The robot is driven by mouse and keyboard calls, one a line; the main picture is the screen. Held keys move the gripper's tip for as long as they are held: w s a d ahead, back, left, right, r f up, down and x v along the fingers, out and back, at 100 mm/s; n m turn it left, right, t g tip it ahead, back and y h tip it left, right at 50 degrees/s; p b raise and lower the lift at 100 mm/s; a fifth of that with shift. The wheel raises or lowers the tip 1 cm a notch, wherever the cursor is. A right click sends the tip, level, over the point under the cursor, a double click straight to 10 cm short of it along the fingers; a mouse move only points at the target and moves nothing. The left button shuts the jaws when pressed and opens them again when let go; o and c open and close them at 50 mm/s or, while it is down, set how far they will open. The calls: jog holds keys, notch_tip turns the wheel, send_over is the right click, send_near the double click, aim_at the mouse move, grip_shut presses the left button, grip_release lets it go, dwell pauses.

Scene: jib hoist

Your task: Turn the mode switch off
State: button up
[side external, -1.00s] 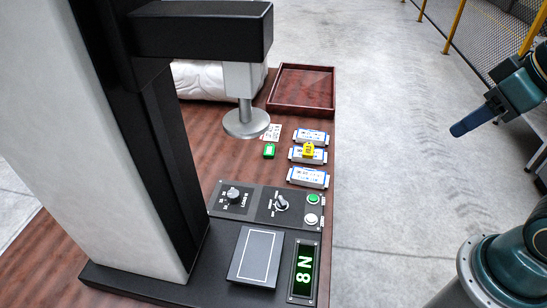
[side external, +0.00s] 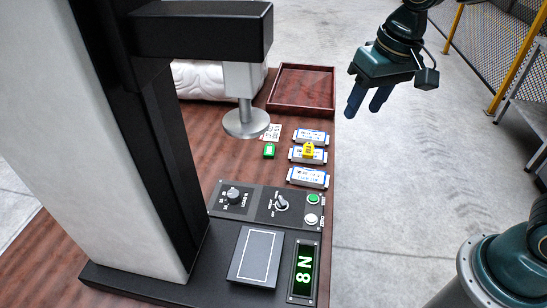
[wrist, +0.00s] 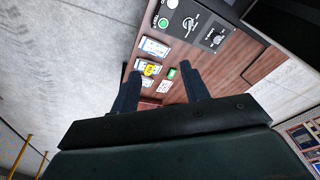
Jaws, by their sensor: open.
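The mode switch appears to be the silver toggle knob (side external: 282,203) on the dark control panel (side external: 262,210), beside the green and white buttons; its label is too small to read surely. In the wrist view the panel (wrist: 208,22) is at the top, with the same knob (wrist: 190,22) on it. A second, round knob (side external: 233,195) sits to its left in the side view. My gripper (side external: 365,103) is open and empty, above and to the right of the table, well apart from the switch. Its fingers (wrist: 160,92) also show in the wrist view.
A black column with an overhanging arm (side external: 200,35) and a round foot (side external: 246,122) stands left of the panel. Labelled blocks (side external: 308,177), a yellow tag (side external: 308,150) and a green block (side external: 269,150) lie behind it. A red-brown tray (side external: 302,108) is farther back.

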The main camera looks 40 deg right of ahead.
jog(key=w+a+f+g, duration=0.1)
jog(key=w+a+f, duration=0.5)
jog(key=f, duration=0.1)
jog(key=m+g, duration=0.1)
jog(key=g, duration=0.1)
send_over(282, 201)
notch_tip(282, 201, down, 8)
jog(key=shift+h, duration=0.3)
jog(key=shift+f, duration=6.85)
jog(key=shift+c, duration=0.5)
jog(key=c, duration=0.9)
